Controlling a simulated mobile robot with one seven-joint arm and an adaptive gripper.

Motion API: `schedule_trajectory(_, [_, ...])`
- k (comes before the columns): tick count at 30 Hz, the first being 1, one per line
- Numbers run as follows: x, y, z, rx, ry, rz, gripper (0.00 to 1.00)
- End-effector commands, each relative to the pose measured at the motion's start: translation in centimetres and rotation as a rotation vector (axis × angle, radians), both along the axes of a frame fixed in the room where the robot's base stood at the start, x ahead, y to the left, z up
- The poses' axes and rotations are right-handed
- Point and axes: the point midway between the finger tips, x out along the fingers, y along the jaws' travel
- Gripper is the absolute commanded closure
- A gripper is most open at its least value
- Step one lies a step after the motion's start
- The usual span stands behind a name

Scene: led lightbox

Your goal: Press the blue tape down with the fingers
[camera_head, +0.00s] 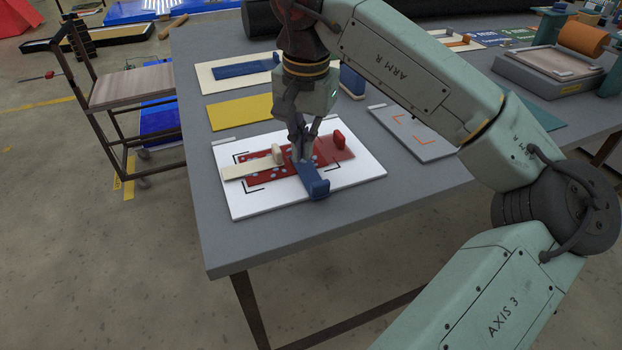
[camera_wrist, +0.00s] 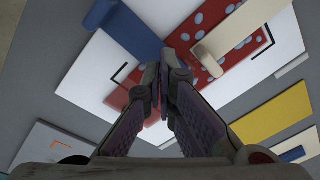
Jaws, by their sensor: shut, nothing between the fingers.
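The blue tape (camera_head: 312,179) is a short strip with a raised block at its front end. It lies on a red sheet with pale blue dots (camera_head: 262,172) on a white panel (camera_head: 350,188). My gripper (camera_head: 302,158) points down with its fingers closed at the blue tape's far end. In the wrist view, the fingertips (camera_wrist: 165,70) are beside the inner end of the blue tape (camera_wrist: 128,30). The fingers hide part of the sheet and strip, and I cannot tell whether they touch the tape.
A cream strip (camera_head: 245,169) lies on the panel's left and a red strip (camera_head: 335,152) on its right, each with a raised block. Behind are a yellow sheet (camera_head: 240,112) and another blue strip (camera_head: 243,70). A grey panel (camera_head: 410,130) lies at right. The grey table's front is clear.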

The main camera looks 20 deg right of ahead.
Motion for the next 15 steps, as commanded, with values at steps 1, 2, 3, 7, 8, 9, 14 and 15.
schedule_trajectory(1, [0.0, 0.0, -0.3, 0.000, 0.000, 0.000, 1.00])
schedule_trajectory(2, [0.0, 0.0, -0.4, 0.000, 0.000, 0.000, 1.00])
schedule_trajectory(3, [0.0, 0.0, -0.6, 0.000, 0.000, 0.000, 1.00])
schedule_trajectory(7, [0.1, 0.0, -1.1, 0.001, 0.001, 0.000, 1.00])
schedule_trajectory(8, [0.1, 0.0, -1.2, 0.001, 0.001, 0.000, 1.00])
schedule_trajectory(9, [0.1, 0.0, -1.3, 0.001, 0.001, 0.000, 1.00])
schedule_trajectory(14, [0.1, 0.0, -1.9, 0.001, 0.001, 0.000, 1.00])
schedule_trajectory(15, [0.2, 0.0, -2.0, 0.001, 0.001, 0.000, 1.00])
